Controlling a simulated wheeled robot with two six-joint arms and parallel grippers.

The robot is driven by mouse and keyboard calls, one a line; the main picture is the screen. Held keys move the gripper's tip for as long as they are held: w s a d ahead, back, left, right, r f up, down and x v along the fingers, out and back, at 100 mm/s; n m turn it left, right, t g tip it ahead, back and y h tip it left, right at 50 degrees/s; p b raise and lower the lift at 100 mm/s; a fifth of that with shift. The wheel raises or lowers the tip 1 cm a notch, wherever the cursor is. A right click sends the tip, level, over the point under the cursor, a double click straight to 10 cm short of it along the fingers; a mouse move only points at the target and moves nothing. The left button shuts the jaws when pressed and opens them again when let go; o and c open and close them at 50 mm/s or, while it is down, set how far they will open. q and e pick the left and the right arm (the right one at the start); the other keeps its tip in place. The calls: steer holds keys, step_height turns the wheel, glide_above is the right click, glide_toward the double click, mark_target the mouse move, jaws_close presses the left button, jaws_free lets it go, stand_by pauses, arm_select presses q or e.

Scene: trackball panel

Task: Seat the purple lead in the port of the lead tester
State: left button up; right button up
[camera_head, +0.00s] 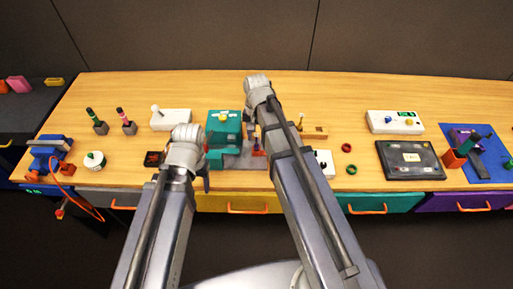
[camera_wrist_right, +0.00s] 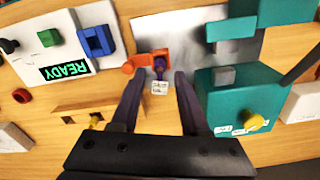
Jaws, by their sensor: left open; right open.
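A purple lead (camera_wrist_right: 159,70) with a white tag (camera_wrist_right: 159,88) sits at an orange holder (camera_wrist_right: 146,62) in the right wrist view. My right gripper (camera_wrist_right: 154,82) is open, its fingers on either side of the tag; contact cannot be told. A white box with a green READY display (camera_wrist_right: 67,68) and a blue socket-like block (camera_wrist_right: 96,40) looks like the lead tester. Its white body shows beside my right arm in the head view (camera_head: 322,163), partly hidden. In the head view, my right gripper (camera_head: 254,138) is mostly hidden by its arm. My left gripper (camera_head: 205,168) is open, near the table front.
A teal machine (camera_head: 224,127) with a yellow knob stands left of my right gripper. A wooden block (camera_head: 314,132) lies right. Further right are a white panel (camera_head: 395,122), a dark tablet (camera_head: 410,160) and a blue mat (camera_head: 490,170). The table's back strip is clear.

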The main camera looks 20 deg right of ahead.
jaws_close()
stand_by(1.3)
